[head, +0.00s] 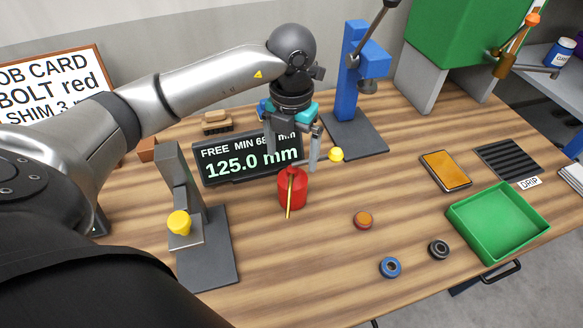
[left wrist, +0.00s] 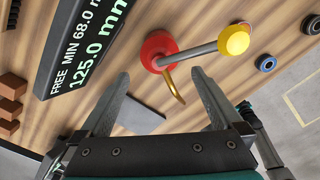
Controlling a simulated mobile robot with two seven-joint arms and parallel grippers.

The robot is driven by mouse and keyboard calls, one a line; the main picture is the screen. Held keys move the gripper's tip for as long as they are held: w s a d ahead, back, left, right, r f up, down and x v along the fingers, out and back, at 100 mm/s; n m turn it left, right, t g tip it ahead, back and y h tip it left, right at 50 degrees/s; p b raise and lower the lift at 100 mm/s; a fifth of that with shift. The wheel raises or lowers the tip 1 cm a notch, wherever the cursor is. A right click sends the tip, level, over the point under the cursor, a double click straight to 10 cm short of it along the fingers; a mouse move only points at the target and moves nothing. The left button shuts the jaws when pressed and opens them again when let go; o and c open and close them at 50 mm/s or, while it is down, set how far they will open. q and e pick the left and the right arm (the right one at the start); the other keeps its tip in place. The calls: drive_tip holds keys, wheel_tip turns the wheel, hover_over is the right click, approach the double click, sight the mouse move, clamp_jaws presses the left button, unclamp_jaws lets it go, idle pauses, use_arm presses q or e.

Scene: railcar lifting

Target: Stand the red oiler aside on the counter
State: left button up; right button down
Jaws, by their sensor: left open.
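The red oiler (head: 291,190) stands on the wooden counter (head: 320,265), in front of the black display reading 125.0 mm (head: 217,165). A thin brass spout shows on its near side. My left gripper (head: 293,156) is open and empty, just above and behind the oiler, fingers pointing down. In the left wrist view the oiler (left wrist: 155,46) lies just beyond the open fingertips (left wrist: 160,74), not between them. A grey rod with a yellow knob (left wrist: 234,40) crosses over the oiler's top; I cannot tell whether it is joined to it.
A grey stand with a yellow knob (head: 179,222) is at left, a blue press (head: 352,75) behind. Right are an orange puck (head: 363,220), blue ring (head: 390,267), black ring (head: 439,249), green tray (head: 500,225) and phone-like device (head: 445,170). The front middle counter is clear.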

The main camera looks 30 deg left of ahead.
use_arm(q)
drive_tip(key=shift+r, duration=1.55)
